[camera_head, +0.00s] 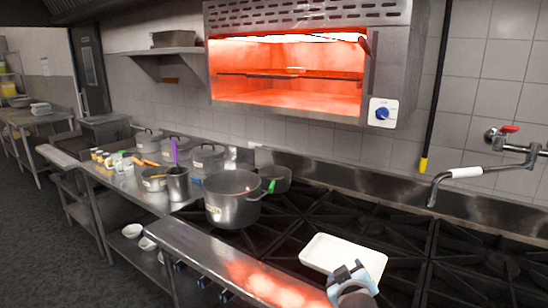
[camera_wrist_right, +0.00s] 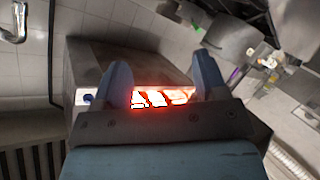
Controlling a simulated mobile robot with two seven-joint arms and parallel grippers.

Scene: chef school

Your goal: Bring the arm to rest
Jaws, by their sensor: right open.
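My right gripper (camera_head: 352,272) is at the lower middle right of the head view, over the near edge of a white tray (camera_head: 343,257) on the stove. I cannot tell whether it touches the tray. In the right wrist view the gripper (camera_wrist_right: 163,85) is open, its two blue-grey fingers wide apart with nothing between them. The glowing oven shows beyond the fingers there. My left gripper is not in view.
A large steel pot (camera_head: 232,203) stands on the black stove grates (camera_head: 400,220). The lit oven (camera_head: 290,75) hangs on the wall above. A tap (camera_head: 465,172) juts out at right. A steel counter (camera_head: 140,195) with pots and jars is at left.

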